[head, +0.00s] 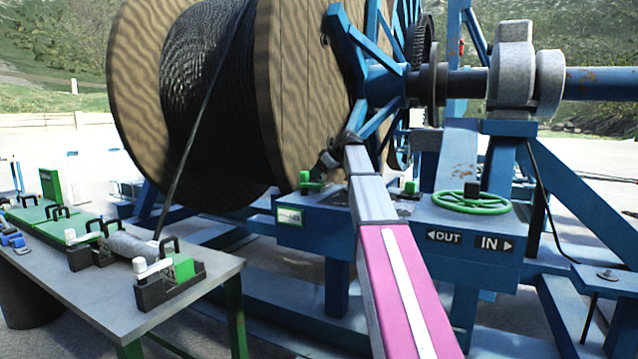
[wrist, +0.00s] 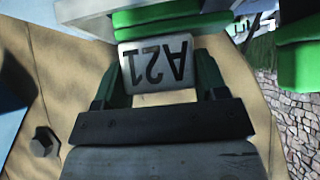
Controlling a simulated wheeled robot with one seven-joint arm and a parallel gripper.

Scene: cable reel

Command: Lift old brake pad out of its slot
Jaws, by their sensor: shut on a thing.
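In the wrist view a light grey block marked A21 (wrist: 156,64), its lettering upside down, sits between the two green-sided fingers of my gripper (wrist: 155,85). My gripper is shut on it. A green part (wrist: 160,17) lies against the block's upper edge in the picture. The block appears to be the end of the old brake pad, but the rest of the pad and its slot cannot be made out. In the head view my gripper (head: 326,165) is small and dark, low beside the reel and close to a green-topped fitting (head: 311,182) on the blue housing.
The wooden cable reel (head: 285,100) stands right behind my gripper. The blue housing (head: 470,225) carries a green handwheel (head: 471,202) and OUT and IN signs. A grey table (head: 105,300) at the left holds black holders and green parts. A bolt (wrist: 44,141) shows on the wood.

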